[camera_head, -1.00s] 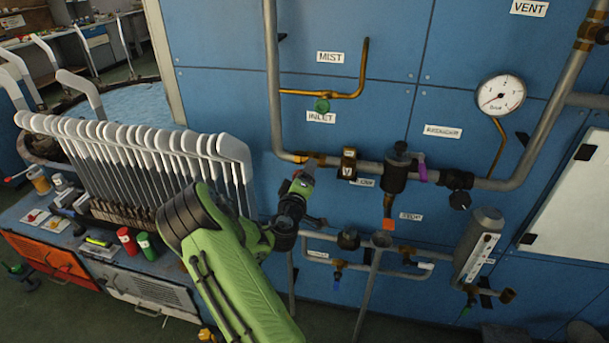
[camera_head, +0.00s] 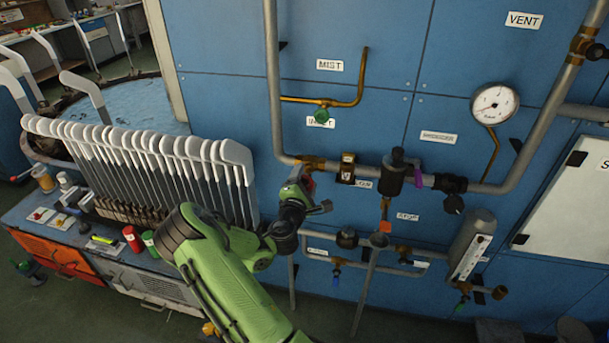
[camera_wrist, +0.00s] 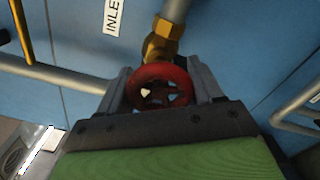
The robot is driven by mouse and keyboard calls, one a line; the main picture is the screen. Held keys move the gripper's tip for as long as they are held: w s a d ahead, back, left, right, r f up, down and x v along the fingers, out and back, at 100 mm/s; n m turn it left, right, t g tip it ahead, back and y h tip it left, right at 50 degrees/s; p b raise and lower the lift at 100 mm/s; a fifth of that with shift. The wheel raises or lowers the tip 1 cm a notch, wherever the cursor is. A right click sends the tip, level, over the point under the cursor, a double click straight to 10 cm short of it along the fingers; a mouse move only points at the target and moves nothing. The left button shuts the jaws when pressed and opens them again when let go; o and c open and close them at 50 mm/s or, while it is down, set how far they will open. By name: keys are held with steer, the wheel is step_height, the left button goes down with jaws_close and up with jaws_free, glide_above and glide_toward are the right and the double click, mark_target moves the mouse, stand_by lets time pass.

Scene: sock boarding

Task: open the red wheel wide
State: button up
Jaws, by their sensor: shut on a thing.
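The red wheel (camera_wrist: 163,72) sits below a brass fitting on the grey pipe, near the INLET label, in the wrist view. My gripper (camera_wrist: 160,88) is shut on it, with one dark finger on each side of its rim. The wheel's lower edge is close to the gripper's dark palm plate. In the head view only a small bit of the red wheel (camera_head: 309,184) shows; my wrist and gripper cover the rest. How far the wheel is turned cannot be told.
A pressure gauge (camera_head: 494,104) and a green-handled valve (camera_head: 321,115) are on the blue panel. A brass block (camera_head: 347,168) and a dark regulator (camera_head: 394,172) sit right of my gripper. A rack of white sock boards (camera_head: 140,160) stands close on the left.

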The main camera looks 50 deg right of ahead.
steer(key=n+p, duration=0.2)
steer(key=n, duration=0.1)
steer(key=shift+n+p, duration=0.4)
steer(key=n+p, duration=0.3)
steer(key=shift+r+n, duration=0.1)
steer(key=shift+n, duration=0.2)
steer(key=n+p, duration=0.5)
steer(key=n, duration=0.1)
steer(key=n+p, duration=0.2)
steer(key=n, duration=0.2)
steer(key=n+p, duration=0.1)
steer(key=n, duration=0.2)
steer(key=shift+n, duration=0.3)
steer(key=n+p, duration=0.2)
steer(key=n, duration=0.4)
steer(key=shift+w, duration=0.1)
steer(key=shift+n, duration=0.4)
steer(key=o, duration=1)
